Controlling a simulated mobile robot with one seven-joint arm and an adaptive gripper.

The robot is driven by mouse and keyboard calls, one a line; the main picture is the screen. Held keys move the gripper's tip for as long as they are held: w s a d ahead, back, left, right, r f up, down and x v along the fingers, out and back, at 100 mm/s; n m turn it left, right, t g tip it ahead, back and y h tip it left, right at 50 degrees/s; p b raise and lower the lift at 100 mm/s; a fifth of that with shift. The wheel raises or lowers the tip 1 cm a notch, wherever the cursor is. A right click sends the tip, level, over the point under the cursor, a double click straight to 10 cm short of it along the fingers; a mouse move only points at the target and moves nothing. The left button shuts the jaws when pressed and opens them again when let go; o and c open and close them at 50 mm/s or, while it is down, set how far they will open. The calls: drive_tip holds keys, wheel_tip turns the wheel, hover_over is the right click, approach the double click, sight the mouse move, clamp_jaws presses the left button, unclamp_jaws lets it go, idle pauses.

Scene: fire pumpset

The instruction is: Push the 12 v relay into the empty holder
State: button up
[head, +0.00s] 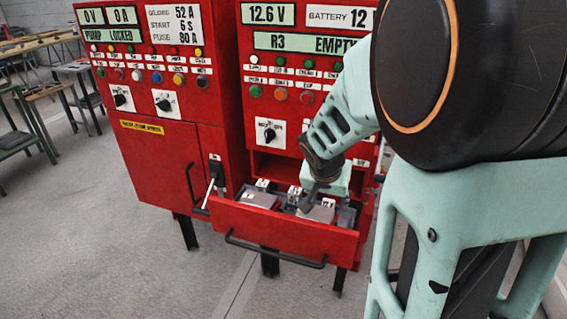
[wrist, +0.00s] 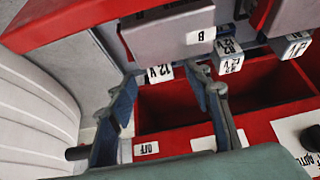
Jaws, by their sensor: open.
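My gripper (wrist: 168,78) is open in the wrist view, its two blue fingers apart. A small part labelled 12 V (wrist: 158,74), which looks like a relay, shows between the fingertips beside a grey block marked B (wrist: 200,37). I cannot tell if the fingers touch it. Two more labelled parts, one reading R2 12V (wrist: 231,56) and one reading 12V (wrist: 297,48), stand to the right. In the head view my gripper (head: 310,200) reaches down into the open red drawer (head: 285,238). The empty holder cannot be made out; a display (head: 310,43) reads R3 EMPTY.
The drawer holds grey blocks (head: 260,200) and small white labelled parts (head: 262,184). A red cabinet front (head: 160,165) with knobs and lamps rises behind it. A black handle (head: 275,254) runs along the drawer front. A white-tipped lever (head: 210,188) stands left of the drawer.

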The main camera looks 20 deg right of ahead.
sight(329, 201)
drive_tip(key=shift+w+x, duration=0.15)
drive_tip(key=shift+x, duration=1.2)
drive_tip(key=shift+w+x, duration=0.15)
drive_tip(key=shift+x, duration=1.2)
drive_tip(key=shift+d+r, duration=0.15)
drive_tip(key=shift+r, duration=0.05)
clamp_jaws()
